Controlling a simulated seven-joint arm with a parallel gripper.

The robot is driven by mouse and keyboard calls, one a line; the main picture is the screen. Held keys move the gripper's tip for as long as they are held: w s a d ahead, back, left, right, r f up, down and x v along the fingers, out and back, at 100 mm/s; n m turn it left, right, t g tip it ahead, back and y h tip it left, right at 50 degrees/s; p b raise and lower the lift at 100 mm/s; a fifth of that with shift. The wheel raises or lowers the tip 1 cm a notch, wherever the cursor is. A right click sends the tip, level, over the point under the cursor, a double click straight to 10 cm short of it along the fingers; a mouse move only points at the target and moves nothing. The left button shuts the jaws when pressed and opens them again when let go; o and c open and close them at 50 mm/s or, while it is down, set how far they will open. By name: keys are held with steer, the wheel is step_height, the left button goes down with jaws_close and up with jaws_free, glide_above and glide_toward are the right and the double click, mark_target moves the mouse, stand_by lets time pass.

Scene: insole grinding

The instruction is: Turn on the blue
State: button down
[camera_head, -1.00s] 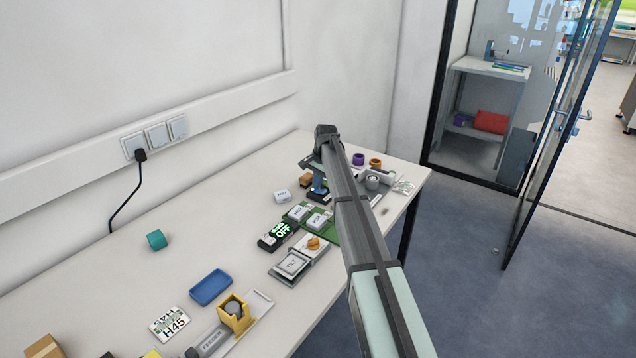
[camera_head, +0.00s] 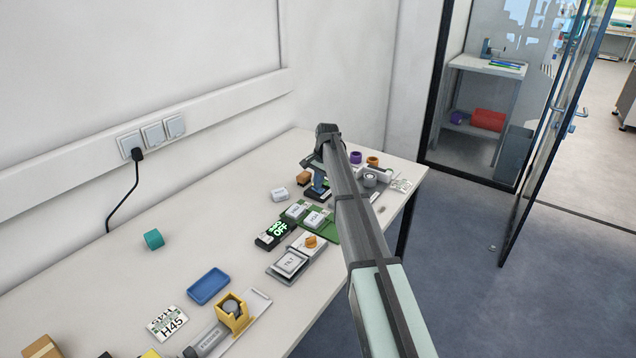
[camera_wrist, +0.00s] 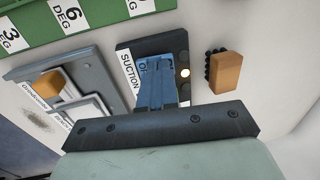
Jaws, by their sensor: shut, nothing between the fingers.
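A black box marked SUCTION (camera_wrist: 128,65) lies on the table under my gripper, with a blue part (camera_wrist: 156,78) marked with what looks like "0I" at its middle. A small pale lamp (camera_wrist: 185,73) shows bright on the box. In the head view the blue part (camera_head: 318,183) stands below the end of my arm, near the far end of the table. My gripper (camera_wrist: 158,100) is shut and empty, right over the blue part. The fingertips are hard to make out against it, so I cannot tell whether they touch.
An orange-brown block (camera_wrist: 224,72) sits close to the right of the box in the wrist view. A grey fixture (camera_wrist: 68,92) is at its left, and a green holder (camera_wrist: 90,22) with numbered tiles lies beyond. A blue tray (camera_head: 209,286) is nearer on the table (camera_head: 110,270).

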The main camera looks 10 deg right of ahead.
step_height(320, 180, up, 14)
steer(key=s+d, duration=0.1)
steer(key=shift+s+d, duration=0.35)
steer(key=shift+f, duration=0.15)
steer(key=shift+w+a+r, duration=0.2)
steer(key=shift+w+a, duration=0.25)
steer(key=shift+w, duration=0.1)
steer(key=f, duration=0.4)
steer(key=w+a+f, duration=0.1)
steer(key=f, duration=0.8)
steer(key=shift+w+a+f, duration=0.35)
steer(key=shift+f, duration=0.05)
